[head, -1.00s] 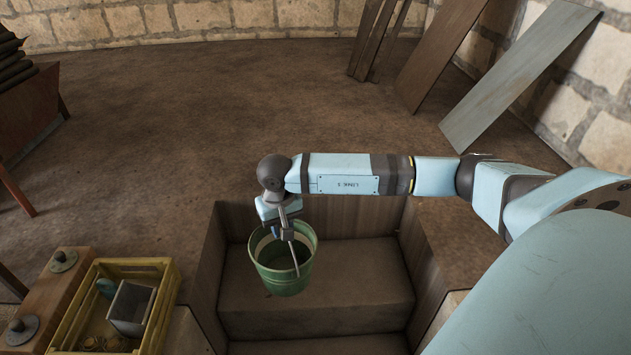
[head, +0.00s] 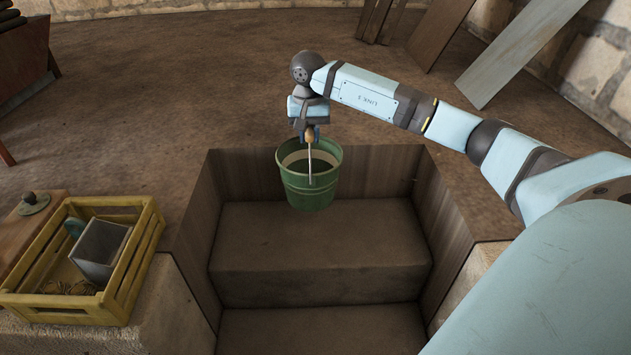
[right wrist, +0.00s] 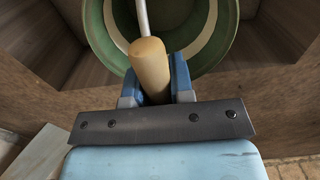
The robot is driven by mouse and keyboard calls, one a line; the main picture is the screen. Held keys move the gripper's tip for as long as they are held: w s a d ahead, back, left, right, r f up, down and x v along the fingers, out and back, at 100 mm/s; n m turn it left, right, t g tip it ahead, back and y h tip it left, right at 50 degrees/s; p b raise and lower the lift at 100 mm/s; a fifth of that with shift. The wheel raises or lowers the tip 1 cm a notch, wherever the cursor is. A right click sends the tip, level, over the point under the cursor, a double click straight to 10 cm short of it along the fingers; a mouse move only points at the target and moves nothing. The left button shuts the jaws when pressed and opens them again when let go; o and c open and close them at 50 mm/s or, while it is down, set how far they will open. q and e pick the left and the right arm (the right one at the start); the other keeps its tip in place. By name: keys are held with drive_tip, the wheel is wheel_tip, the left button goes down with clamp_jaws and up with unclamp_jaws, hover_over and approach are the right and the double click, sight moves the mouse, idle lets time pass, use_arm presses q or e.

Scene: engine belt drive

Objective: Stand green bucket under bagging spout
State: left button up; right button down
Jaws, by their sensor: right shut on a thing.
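The green bucket (head: 311,184) hangs upright by its wire handle over the stepped pit, near the pit's back wall in the head view. My right gripper (head: 309,134) is shut on the bucket's wooden handle grip, above the rim. In the right wrist view, the gripper fingers (right wrist: 157,82) close on the tan wooden grip (right wrist: 150,65), with the green bucket (right wrist: 222,35) and its pale inner band beyond. The bucket looks empty where its inside shows. I cannot make out a bagging spout in these frames. My left gripper is not in view.
A wood-lined pit with stone steps (head: 320,250) lies below the bucket. A yellow crate (head: 125,290) holding a grey metal scoop (head: 100,248) stands at the left edge. Boards (head: 520,55) lean on the back right wall. The dirt floor (head: 190,90) behind the pit is mostly clear.

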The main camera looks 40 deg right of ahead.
wheel_tip(320, 180, down, 13)
drive_tip(key=b, duration=0.2)
drive_tip(key=shift+b, duration=0.3)
drive_tip(key=shift+f, duration=0.5)
wheel_tip(320, 180, down, 4)
drive_tip(key=shift+f+b, duration=0.1)
drive_tip(key=shift+b, duration=0.55)
drive_tip(key=shift+f, duration=0.1)
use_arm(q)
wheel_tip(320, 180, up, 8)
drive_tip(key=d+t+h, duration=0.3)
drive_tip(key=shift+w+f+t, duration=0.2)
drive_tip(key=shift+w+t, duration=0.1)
use_arm(e)
drive_tip(key=c, duration=1.4)
unclamp_jaws()
drive_tip(key=shift+f, duration=0.15)
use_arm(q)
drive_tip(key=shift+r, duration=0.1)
use_arm(e)
drive_tip(key=o, duration=0.4)
